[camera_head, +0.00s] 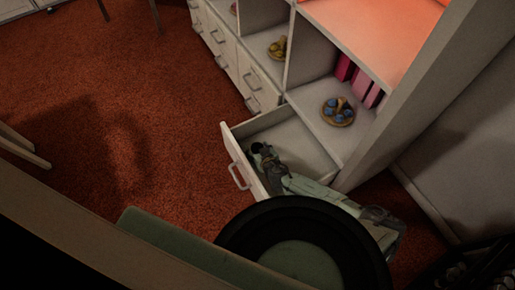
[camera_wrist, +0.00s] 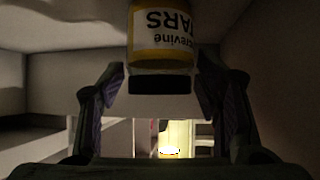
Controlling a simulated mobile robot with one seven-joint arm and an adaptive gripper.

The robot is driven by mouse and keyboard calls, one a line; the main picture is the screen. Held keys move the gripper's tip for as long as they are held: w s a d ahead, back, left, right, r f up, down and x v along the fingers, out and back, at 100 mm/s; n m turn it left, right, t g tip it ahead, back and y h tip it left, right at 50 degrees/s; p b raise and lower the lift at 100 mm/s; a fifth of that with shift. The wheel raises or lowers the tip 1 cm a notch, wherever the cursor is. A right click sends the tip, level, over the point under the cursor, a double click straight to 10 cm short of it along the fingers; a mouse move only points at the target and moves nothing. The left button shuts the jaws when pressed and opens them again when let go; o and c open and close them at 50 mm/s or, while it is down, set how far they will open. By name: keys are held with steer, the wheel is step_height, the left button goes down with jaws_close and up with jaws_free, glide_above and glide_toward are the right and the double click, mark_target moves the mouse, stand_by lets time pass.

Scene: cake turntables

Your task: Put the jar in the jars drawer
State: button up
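The jar (camera_wrist: 162,38) shows at the top middle of the wrist view, with a yellow body, a white label whose text is upside down, and a dark band at its lower end. The jar's upper part is cut off by the frame. In the head view, my gripper (camera_head: 259,150) is inside the open drawer (camera_head: 234,148), near its front left. I cannot make out the jar there.
Above the drawer, a shelf holds a round tray with blue items (camera_head: 338,112) and pink books (camera_head: 357,80). Closed drawers (camera_head: 247,78) lie further back, with a bowl of yellow items (camera_head: 278,48) above. Red carpet (camera_head: 130,110) is open at left. A cabinet side panel stands close at right.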

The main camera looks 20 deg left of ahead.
steer(key=shift+o, duration=0.3)
steer(key=shift+r, duration=0.25)
steer(key=v, duration=1.2)
